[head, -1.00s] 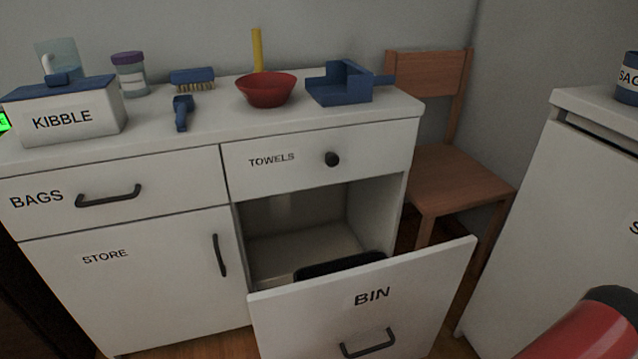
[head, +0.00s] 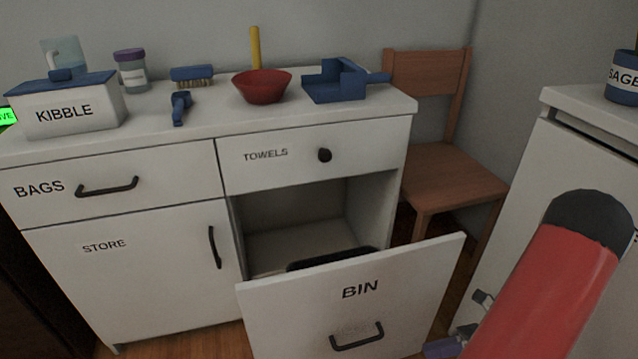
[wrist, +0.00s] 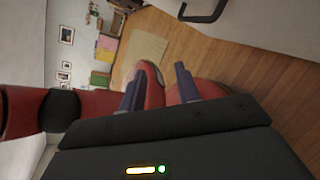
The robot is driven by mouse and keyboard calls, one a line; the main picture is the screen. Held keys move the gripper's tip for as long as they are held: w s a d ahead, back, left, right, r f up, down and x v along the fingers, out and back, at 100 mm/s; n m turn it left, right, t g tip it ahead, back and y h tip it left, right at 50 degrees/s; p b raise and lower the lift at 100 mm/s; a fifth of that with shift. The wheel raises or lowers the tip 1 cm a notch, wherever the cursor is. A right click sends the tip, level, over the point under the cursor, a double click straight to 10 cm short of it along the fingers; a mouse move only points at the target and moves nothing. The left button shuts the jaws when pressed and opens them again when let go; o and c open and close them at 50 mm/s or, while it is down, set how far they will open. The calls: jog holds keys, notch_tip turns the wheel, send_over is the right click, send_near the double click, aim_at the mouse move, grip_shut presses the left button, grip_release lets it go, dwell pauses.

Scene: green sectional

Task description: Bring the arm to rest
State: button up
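My gripper (wrist: 159,72) shows in the wrist view with its two blue-grey fingers apart and nothing held between them. Red parts of my own body show behind the fingers. In the head view my red arm, with a dark rounded joint, fills the lower right, in front of the white cabinet at the right. A small part of my arm's end shows beside it near the bottom edge; the fingers cannot be made out clearly there.
The BIN front (head: 350,300) stands pulled out and open, with a dark bin (head: 335,258) inside. The TOWELS drawer (head: 315,155), BAGS drawer (head: 110,188) and STORE door (head: 130,270) are shut. A wooden chair (head: 450,180) stands between the counter and right cabinet (head: 590,130).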

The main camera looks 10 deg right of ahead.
jog(key=a+r+n+t+h, duration=0.1)
jog(key=a+r+n+h, duration=0.6)
jog(key=n, duration=0.8)
jog(key=a+r+n+t+h, duration=0.1)
jog(key=a+r+n+h, duration=0.6)
jog(key=a+r+n, duration=0.4)
notch_tip(320, 180, up, 5)
jog(key=n, duration=0.4)
jog(key=shift+w+r+n, duration=0.15)
jog(key=shift+w+n, duration=0.15)
jog(key=shift+w, duration=0.05)
